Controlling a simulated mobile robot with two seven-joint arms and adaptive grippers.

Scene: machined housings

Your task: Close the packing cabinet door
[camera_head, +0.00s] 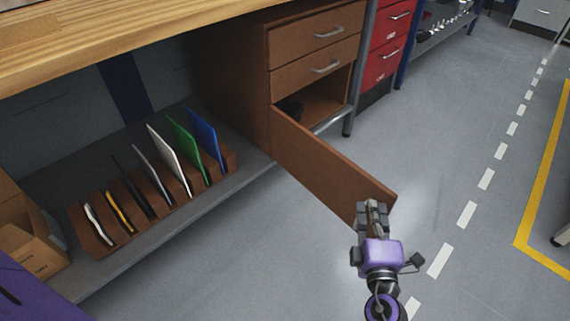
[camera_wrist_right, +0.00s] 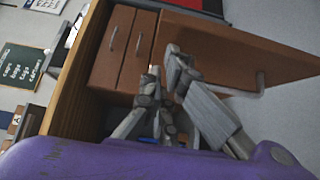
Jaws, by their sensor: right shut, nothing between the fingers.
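The packing cabinet (camera_head: 235,85) is a brown wooden unit under the workbench. Its door (camera_head: 325,160) stands wide open, swung out from the cabinet front over the floor. The lower compartment (camera_head: 310,108) is open to view, with a dark object inside at its left. My right gripper (camera_head: 374,208) is shut and empty, at the free outer end of the door in the head view; I cannot tell whether it touches it. In the right wrist view the gripper (camera_wrist_right: 165,75) shows in front of the cabinet drawers (camera_wrist_right: 125,50) and the door (camera_wrist_right: 240,50). My left gripper is not in view.
Two closed drawers with handles (camera_head: 327,68) sit above the compartment. A rack with several upright coloured panels (camera_head: 180,150) stands on the lower shelf at left. A cardboard box (camera_head: 30,235) is at far left. A red drawer unit (camera_head: 388,45) stands behind.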

